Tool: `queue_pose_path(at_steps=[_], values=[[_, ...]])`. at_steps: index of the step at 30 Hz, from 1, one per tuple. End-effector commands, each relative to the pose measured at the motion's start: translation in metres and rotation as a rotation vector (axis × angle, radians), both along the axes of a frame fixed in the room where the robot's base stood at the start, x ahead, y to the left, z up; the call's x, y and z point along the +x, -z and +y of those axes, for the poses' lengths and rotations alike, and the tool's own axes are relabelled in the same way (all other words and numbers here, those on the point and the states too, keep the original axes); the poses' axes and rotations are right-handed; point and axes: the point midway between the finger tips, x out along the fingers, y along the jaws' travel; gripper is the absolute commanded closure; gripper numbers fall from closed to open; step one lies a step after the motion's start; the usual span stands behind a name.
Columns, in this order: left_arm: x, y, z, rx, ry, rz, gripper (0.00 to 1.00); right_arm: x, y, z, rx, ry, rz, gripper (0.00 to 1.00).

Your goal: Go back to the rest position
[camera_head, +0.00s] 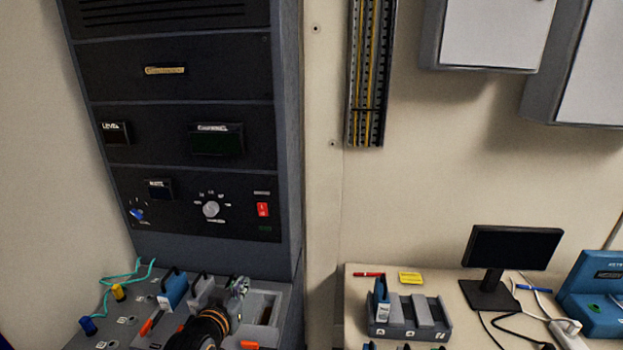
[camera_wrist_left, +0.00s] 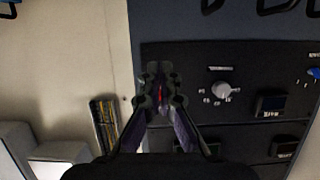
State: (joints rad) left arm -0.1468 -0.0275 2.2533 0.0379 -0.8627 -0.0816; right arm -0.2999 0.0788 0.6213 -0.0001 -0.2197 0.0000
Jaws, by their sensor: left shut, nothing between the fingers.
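My left gripper (camera_head: 239,287) shows at the bottom of the head view, low in front of the dark rack cabinet (camera_head: 190,150). It is above the cabinet's grey lower shelf, with the black and orange wrist behind it. In the left wrist view the gripper (camera_wrist_left: 160,88) has its fingertips together and nothing between them. A bit of red, likely the rack's red switch, shows behind the fingertips. The silver knob (camera_head: 211,209) stands on the rack panel, apart from the gripper. It also shows in the left wrist view (camera_wrist_left: 222,90). My right gripper is in neither view.
The shelf holds a blue-fronted module (camera_head: 173,289), a yellow plug (camera_head: 118,292) and teal cables. The desk at right carries a grey slotted holder (camera_head: 411,316), a monitor (camera_head: 513,249) and a blue device (camera_head: 598,290). Grey wall boxes (camera_head: 490,32) hang above.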

Motion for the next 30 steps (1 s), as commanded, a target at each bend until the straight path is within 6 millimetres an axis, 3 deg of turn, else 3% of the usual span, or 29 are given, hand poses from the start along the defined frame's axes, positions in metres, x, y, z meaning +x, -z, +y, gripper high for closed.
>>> queue_pose_path(at_steps=[1, 3, 6, 12, 17, 24, 26, 30], values=[[-0.022, 0.03, 0.003, 0.017, 0.001, 0.109, 1.0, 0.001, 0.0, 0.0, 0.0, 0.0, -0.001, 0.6], [-0.056, 0.066, 0.008, 0.037, 0.001, 0.265, 1.0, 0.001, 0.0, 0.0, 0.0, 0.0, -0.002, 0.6], [-0.101, 0.103, 0.015, 0.059, -0.004, 0.445, 1.0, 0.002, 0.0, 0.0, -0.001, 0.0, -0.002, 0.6], [-0.181, 0.147, 0.026, 0.099, -0.019, 0.732, 1.0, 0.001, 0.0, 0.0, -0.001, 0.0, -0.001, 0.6], [-0.242, 0.165, 0.035, 0.131, -0.033, 0.931, 1.0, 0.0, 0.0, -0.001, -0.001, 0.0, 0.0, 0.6], [-0.226, 0.259, 0.044, 0.121, -0.042, 0.968, 1.0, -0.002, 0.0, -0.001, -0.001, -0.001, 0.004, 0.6], [-0.226, 0.286, 0.047, 0.121, -0.045, 0.978, 1.0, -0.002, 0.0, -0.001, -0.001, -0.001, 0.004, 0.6], [-0.236, 0.357, 0.054, 0.116, -0.051, 1.006, 1.0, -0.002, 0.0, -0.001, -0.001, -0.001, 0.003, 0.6]])
